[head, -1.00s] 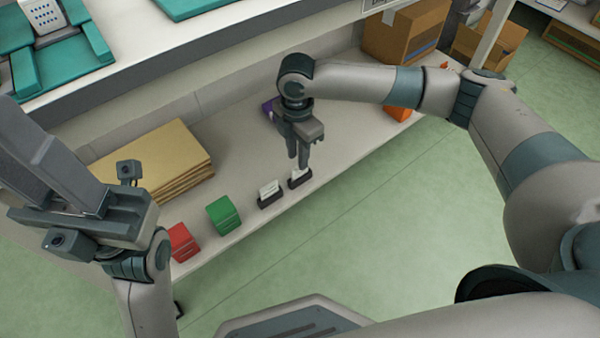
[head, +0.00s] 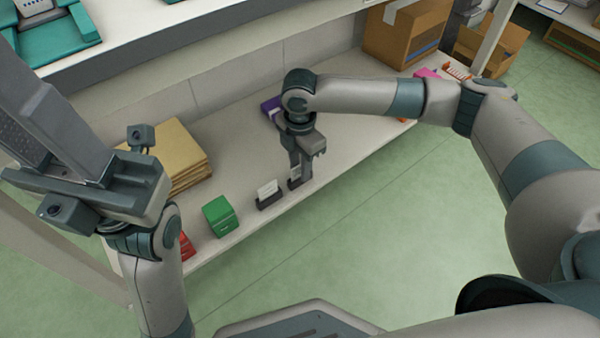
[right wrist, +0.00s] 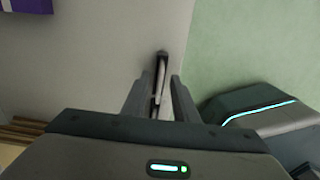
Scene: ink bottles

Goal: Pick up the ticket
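The ticket, a small white card (head: 294,173), stands in a dark holder (head: 295,184) near the front edge of the lower shelf. My right gripper (head: 302,176) points down at it and hides part of it. In the right wrist view, the holder and card show as a thin strip (right wrist: 160,70) between the two spread fingers of the right gripper (right wrist: 160,84). Clear gaps show on both sides of the strip. My left gripper (head: 90,185) is at the left, away from the shelf items; its finger opening cannot be made out.
A second white card in a dark holder (head: 268,198) stands just left. Further left are a green box (head: 220,216) and a red box (head: 186,246). A purple item (head: 271,106) lies behind my gripper. Brown envelopes (head: 172,150) and cardboard boxes (head: 405,35) are also there.

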